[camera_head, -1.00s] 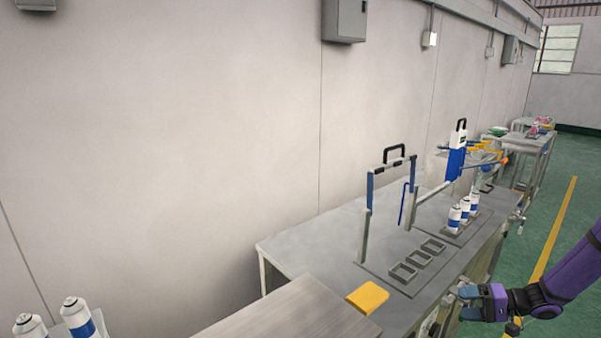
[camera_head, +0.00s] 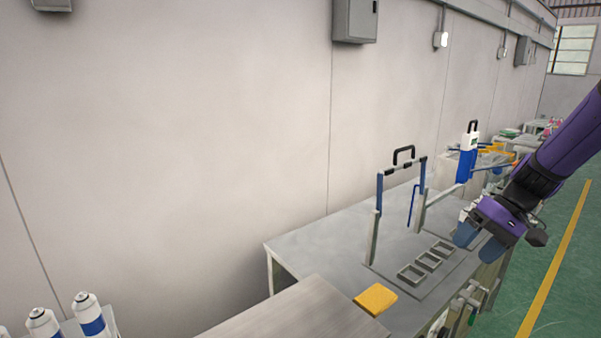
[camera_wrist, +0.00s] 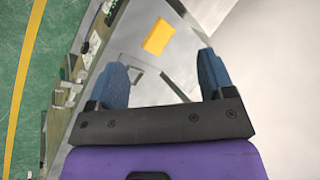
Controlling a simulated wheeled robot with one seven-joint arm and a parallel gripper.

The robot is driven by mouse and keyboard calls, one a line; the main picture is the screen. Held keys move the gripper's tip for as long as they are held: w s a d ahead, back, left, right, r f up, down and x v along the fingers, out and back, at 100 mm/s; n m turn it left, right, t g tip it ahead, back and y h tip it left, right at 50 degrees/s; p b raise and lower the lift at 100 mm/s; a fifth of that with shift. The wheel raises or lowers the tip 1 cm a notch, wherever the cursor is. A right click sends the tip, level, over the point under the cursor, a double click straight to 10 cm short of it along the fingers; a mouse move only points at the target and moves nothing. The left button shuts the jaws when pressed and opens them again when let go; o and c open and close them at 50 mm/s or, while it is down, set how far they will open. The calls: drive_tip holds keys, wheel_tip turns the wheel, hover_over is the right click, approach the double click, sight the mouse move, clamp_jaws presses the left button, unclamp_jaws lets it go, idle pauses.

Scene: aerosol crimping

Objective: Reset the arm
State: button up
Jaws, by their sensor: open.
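My gripper (camera_head: 480,240) is at the end of my purple arm, at the right of the head view, over the front edge of the grey workbench (camera_head: 310,243). Its two blue fingers are spread apart and hold nothing. In the wrist view my gripper (camera_wrist: 163,80) shows both fingers apart, with the bench top and a yellow block (camera_wrist: 158,37) beyond them. In the head view my gripper and arm hide part of the bench's far right side.
A blue and grey frame (camera_head: 400,180) with a black handle stands on the bench behind several empty square holders (camera_head: 430,261). The yellow block (camera_head: 376,299) lies near the front. White cans with blue bands (camera_head: 90,315) stand at lower left. Green floor is clear at right.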

drive_tip(key=s+a+r+t+h, duration=0.2)
drive_tip(key=s+a+r+h, duration=0.1)
drive_tip(key=s+r, duration=0.4)
drive_tip(key=s+a+r+t+h, duration=0.2)
drive_tip(key=s+r, duration=0.6)
drive_tip(key=s, duration=0.6)
drive_tip(key=shift+s+a+r+t+h, duration=0.25)
drive_tip(key=shift+a+t+h, duration=0.15)
drive_tip(key=shift+t+h, duration=0.3)
